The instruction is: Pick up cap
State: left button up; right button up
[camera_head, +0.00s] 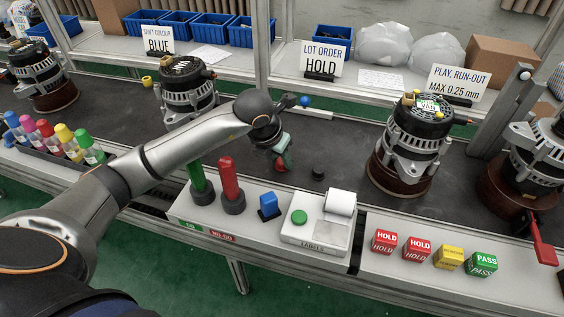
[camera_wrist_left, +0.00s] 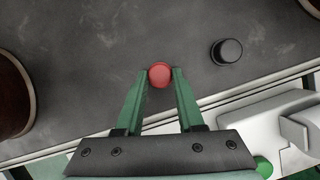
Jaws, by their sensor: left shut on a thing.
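My left gripper (camera_head: 283,158) reaches down over the dark belt with green fingers. In the left wrist view its fingertips (camera_wrist_left: 160,76) are shut on a small round red cap (camera_wrist_left: 160,74). The red cap also shows in the head view (camera_head: 281,167), partly hidden by the fingers. It is at or just above the belt surface; I cannot tell if it touches. A black cap (camera_head: 318,173) stands on the belt to its right, and it also shows in the left wrist view (camera_wrist_left: 227,52). My right gripper is not in view.
An alternator (camera_head: 416,135) on a brown round base stands to the right, another (camera_head: 187,95) to the left. A label printer (camera_head: 318,222) and go/no-go gauges (camera_head: 230,180) line the front ledge. The dark belt (camera_head: 340,130) is clear around the caps.

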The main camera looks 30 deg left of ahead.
pick_arm(q)
grip_shut()
jog(key=shift+r, duration=0.15)
jog(key=shift+r, duration=0.65)
jog(key=s+d+r, duration=0.3)
jog(key=s+r, duration=0.2)
jog(key=s, duration=0.1)
jog(key=s+d+r+p, duration=0.1)
jog(key=s+d+r, duration=0.2)
jog(key=s+r, duration=0.3)
jog(key=shift+s+d+r, duration=0.25)
